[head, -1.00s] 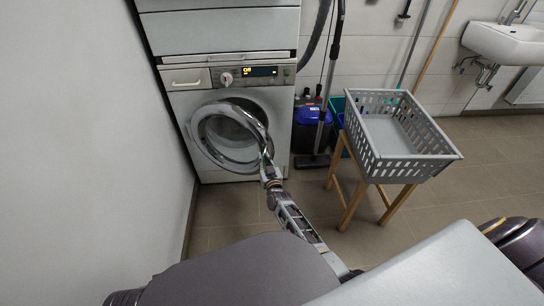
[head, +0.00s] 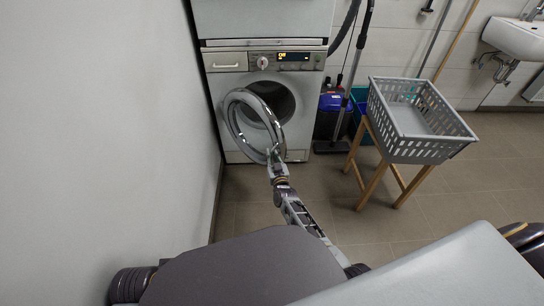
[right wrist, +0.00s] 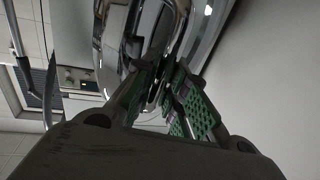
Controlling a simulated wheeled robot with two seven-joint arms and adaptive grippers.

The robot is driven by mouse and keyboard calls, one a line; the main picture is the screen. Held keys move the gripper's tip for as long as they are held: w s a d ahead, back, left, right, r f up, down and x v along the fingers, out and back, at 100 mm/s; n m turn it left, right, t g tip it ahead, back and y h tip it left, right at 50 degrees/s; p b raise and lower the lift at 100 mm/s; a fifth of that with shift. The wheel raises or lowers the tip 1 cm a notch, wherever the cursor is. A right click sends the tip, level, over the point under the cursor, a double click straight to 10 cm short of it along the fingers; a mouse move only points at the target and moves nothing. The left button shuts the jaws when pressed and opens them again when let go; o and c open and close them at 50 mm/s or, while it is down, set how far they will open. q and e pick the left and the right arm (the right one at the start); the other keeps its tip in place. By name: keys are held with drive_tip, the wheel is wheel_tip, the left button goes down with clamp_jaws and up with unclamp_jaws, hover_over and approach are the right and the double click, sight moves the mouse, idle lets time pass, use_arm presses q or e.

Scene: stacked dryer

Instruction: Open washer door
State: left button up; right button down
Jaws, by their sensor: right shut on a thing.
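The washer (head: 295,135) stands against the back wall, with its lit display above the drum opening. Its round chrome-rimmed door (head: 232,118) is swung partly open toward me, and part of the dark drum opening shows behind it. My right gripper (head: 274,158) is at the lower right edge of the door ring. In the right wrist view, its green-padded fingers (right wrist: 165,90) are closed on the chrome door rim (right wrist: 130,45); the exact contact is partly hidden. My left gripper is not in view.
A grey laundry basket (head: 425,150) sits on a wooden stand to the right. A blue container (head: 332,101) and a vacuum floor head (head: 332,147) are beside the washer. A white wall (head: 130,120) is close on the left. The floor before the washer is clear.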

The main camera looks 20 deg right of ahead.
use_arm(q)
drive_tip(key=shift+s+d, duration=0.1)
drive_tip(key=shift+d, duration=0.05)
use_arm(e)
drive_tip(key=shift+r, duration=0.25)
drive_tip(key=c, duration=1.5)
unclamp_jaws()
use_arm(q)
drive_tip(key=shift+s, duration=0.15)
use_arm(e)
drive_tip(key=shift+o, duration=0.2)
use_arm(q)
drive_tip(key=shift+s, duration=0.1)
